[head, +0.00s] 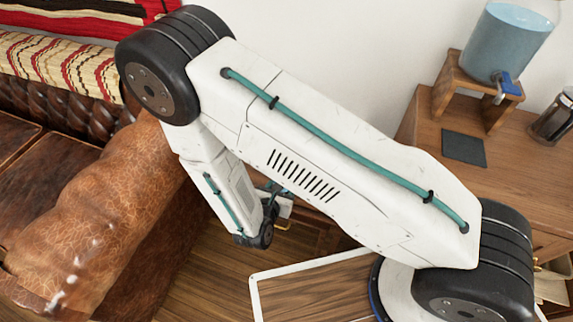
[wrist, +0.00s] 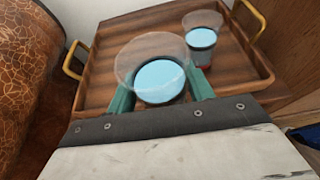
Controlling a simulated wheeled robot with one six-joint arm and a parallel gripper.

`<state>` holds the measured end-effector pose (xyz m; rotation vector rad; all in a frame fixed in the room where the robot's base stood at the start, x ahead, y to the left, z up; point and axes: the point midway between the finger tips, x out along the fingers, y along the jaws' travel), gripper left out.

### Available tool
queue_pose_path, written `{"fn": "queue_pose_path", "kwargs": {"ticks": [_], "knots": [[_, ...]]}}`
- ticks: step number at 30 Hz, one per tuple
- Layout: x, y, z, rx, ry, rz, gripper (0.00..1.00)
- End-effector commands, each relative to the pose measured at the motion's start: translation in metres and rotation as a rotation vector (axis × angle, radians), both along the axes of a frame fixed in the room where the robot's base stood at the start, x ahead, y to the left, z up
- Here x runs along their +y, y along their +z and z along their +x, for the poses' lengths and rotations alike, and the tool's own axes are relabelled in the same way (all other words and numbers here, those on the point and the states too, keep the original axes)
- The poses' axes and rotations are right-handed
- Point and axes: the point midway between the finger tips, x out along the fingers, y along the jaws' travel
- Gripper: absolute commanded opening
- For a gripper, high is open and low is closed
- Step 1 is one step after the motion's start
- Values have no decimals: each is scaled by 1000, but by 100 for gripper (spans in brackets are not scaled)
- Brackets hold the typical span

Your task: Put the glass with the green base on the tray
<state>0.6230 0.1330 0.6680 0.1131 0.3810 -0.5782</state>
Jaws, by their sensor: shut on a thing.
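In the wrist view, my gripper (wrist: 161,92) has its two teal fingers shut on a clear glass (wrist: 152,62) of light blue liquid. The base of this glass is hidden, so its colour does not show. The glass is over the near part of the wooden tray (wrist: 105,62); I cannot tell whether it touches the tray. A second glass (wrist: 202,38) of blue liquid, with a red base, stands on the tray behind and to the right. In the head view, my arm hides the held glass and most of the tray.
A brown leather sofa (head: 95,215) stands to the left. On the right, a wooden cabinet (head: 420,130) bears a water dispenser (head: 505,45) on a wooden stand, a dark square mat (head: 463,148) and a glass jug (head: 552,120). The tray has raised edges and gold handles (wrist: 75,58).

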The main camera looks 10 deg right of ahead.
Motion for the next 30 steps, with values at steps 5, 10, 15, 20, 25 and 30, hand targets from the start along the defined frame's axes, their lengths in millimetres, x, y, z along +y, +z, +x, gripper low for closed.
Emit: {"fn": "queue_pose_path", "kwargs": {"ticks": [5,10,15,20,25,30], "knots": [[5,-4,42,-5,-6,5,14],[13,-8,87,-4,-5,4,14],[18,-11,125,-2,-3,2,14],[22,-13,141,-1,-1,2,14],[23,-14,153,-2,-1,2,14],[23,-42,151,1,1,0,14]]}}
